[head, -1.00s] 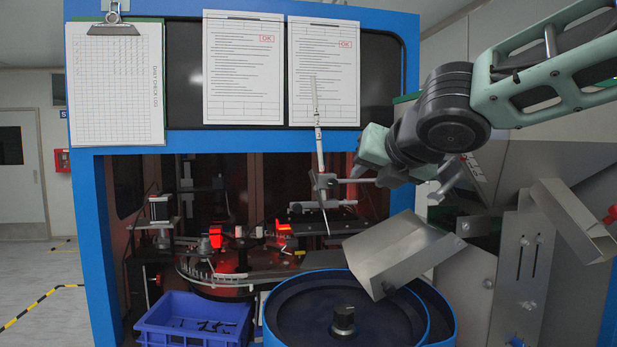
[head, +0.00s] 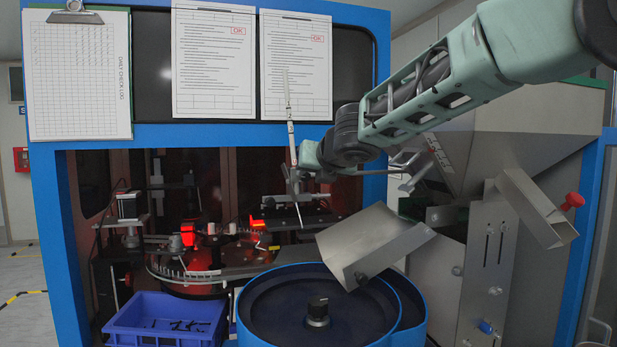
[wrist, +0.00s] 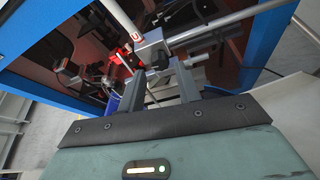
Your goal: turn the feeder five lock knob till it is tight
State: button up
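My gripper (wrist: 161,82) reaches toward a metal clamp block (wrist: 152,50) on a rod stand inside the machine; its two fingers are apart, with nothing clearly held between them. In the head view, my gripper (head: 318,172) is beside the upright rod (head: 292,140), partly hidden by my wrist. A small labelled tag shows on the rod. I cannot tell which part is the feeder five lock knob. Whether the fingers touch the clamp is unclear.
A metal chute (head: 375,245) hangs over the bowl, below my arm. A blue bin (head: 165,318) with dark parts stands left of it. Two paper sheets (head: 213,62) and a clipboard (head: 80,75) hang on the blue machine frame (head: 52,215).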

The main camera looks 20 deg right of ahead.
aim_at(307, 176)
jog(key=shift+x, duration=1.55)
jog(key=c, duration=0.7)
